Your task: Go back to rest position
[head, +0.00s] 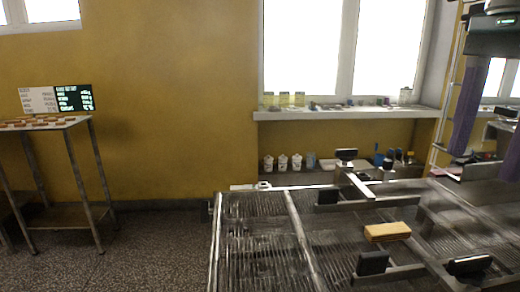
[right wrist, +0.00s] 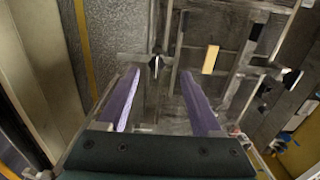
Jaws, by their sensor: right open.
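My right gripper (head: 484,163) hangs at the right edge of the head view, its two purple fingers pointing down. In the right wrist view the fingers of the right gripper (right wrist: 158,73) stand wide apart with nothing between them. A tan wafer-like block (head: 388,231) lies on the wire mesh conveyor (head: 255,245), left of and below the gripper in the head view. The block (right wrist: 210,59) shows beyond the fingertips in the right wrist view, apart from them. My left gripper is in neither view.
Black-padded clamps (head: 373,262) and metal bars stand on the mesh around the block. A shelf (head: 330,172) behind holds white cups and small tools. A metal side table (head: 55,124) with brown pieces and a sign stands at far left. The floor between is clear.

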